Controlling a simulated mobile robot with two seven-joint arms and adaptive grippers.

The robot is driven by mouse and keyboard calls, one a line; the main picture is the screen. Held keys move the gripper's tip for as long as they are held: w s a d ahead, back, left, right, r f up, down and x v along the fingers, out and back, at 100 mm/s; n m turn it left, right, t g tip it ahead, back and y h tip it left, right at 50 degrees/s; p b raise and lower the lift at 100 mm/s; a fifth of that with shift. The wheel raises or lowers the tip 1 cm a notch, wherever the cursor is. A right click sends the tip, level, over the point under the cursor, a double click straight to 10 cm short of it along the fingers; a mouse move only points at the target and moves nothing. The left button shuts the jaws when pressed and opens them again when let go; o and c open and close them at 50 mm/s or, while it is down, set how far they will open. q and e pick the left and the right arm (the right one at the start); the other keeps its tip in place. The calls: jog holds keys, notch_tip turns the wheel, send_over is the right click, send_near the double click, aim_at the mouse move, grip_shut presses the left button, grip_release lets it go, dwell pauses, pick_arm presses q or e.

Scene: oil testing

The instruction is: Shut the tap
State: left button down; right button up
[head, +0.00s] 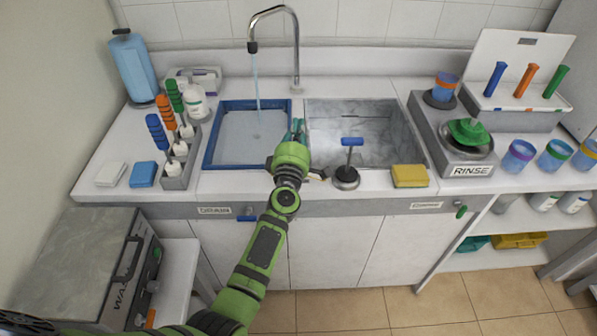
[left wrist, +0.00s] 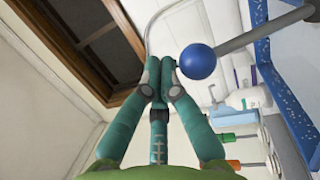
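The chrome tap (head: 296,50) arches over the left basin (head: 225,180), and a thin stream of water (head: 256,80) runs from its spout into it. My left gripper (head: 297,128) is over the divider between the two basins, in front of the tap. In the left wrist view its teal fingers (left wrist: 160,65) come together at the tips, with nothing visible between them. A blue ball knob (left wrist: 198,62) on a grey rod shows just right of the fingertips; I cannot tell whether they touch. A curved grey pipe (left wrist: 150,30) shows beyond. My right gripper is not in view.
A yellow sponge (head: 410,176) lies at the front edge. The right basin (head: 385,130) is empty.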

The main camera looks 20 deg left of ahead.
pick_arm(q)
jog(key=shift+s, duration=0.1)
dwell(0.6)
jog(key=shift+s+d+f, duration=0.1)
jog(key=shift+s+f, duration=0.1)
jog(key=shift+s, duration=0.1)
jog(key=s+d+f+b, duration=0.1)
jog(key=s+f+b, duration=0.35)
jog(key=s, duration=0.25)
jog(key=s+d+f+t+b, duration=0.1)
jog(key=s+f+b, duration=0.2)
jog(key=s+b, duration=0.3)
jog(key=s+d+f+b, duration=0.2)
jog(key=s+f+b, duration=0.1)
jog(key=s+b, duration=0.35)
jog(key=d+f+m+g+h+p, duration=0.1)
jog(key=d+f+m+g+h, duration=0.1)
jog(key=f+m, duration=0.5)
jog(key=shift+s+d+f+h, duration=0.25)
jog(key=shift+d+f+h, duration=0.55)
jog(key=shift+f, duration=2.2)
jog(key=shift+a, duration=0.2)
